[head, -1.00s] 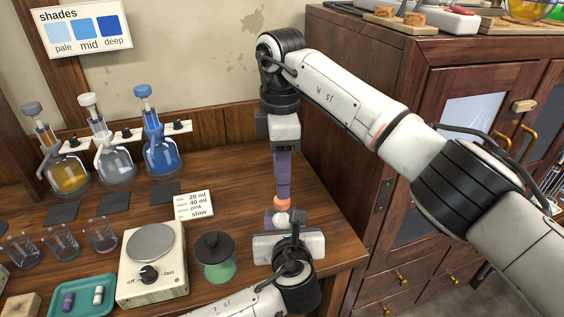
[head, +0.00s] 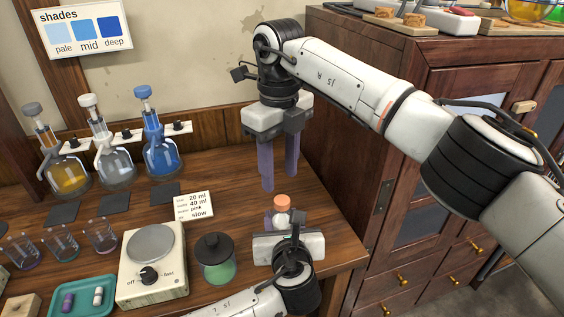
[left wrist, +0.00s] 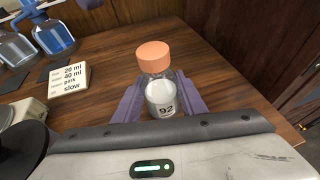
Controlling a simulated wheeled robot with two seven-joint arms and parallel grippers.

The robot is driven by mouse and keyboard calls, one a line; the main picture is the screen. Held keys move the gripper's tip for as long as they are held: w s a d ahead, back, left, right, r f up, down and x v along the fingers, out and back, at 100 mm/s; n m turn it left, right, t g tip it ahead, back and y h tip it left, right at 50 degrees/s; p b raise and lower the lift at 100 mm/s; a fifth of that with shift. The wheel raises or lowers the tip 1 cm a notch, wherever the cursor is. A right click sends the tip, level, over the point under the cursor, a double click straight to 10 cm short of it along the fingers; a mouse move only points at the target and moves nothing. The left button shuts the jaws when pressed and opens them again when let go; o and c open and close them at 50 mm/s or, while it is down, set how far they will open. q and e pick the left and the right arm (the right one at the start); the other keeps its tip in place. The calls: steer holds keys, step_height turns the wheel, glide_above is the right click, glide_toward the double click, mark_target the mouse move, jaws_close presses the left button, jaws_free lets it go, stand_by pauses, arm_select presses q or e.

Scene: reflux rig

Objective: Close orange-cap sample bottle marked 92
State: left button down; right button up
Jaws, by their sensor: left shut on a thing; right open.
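The sample bottle (left wrist: 160,97) is clear with a white label reading 92, and it stands upright in the left wrist view. Its orange cap (left wrist: 153,55) sits on top of the bottle; the cap also shows in the head view (head: 282,200). My left gripper (head: 282,222) is shut on the bottle, its purple fingers on both sides of the body. My right gripper (head: 280,178) is open and empty, its fingers pointing down above and behind the cap, clear of it. Whether the cap is fully tight cannot be told.
Left of the bottle stand a jar of green contents with a black lid (head: 215,258) and a stirrer plate (head: 152,262). A recipe card (head: 193,205) lies behind them. Flasks (head: 163,155) stand at the back left. A wooden cabinet (head: 420,130) rises on the right.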

mark_target(282, 200)
steer(key=n, duration=0.4)
steer(key=shift+r, duration=0.1)
steer(key=n, duration=0.6)
steer(key=shift+d+r+n, duration=0.1)
steer(key=shift+r+n, duration=0.1)
steer(key=shift+n, duration=0.2)
steer(key=n, duration=0.6)
steer(key=shift+w+d+r, duration=0.1)
steer(key=shift+r, duration=0.1)
steer(key=n, duration=0.4)
steer(key=shift+r+n, duration=0.1)
steer(key=shift+n, duration=0.2)
steer(key=shift+f, duration=4)
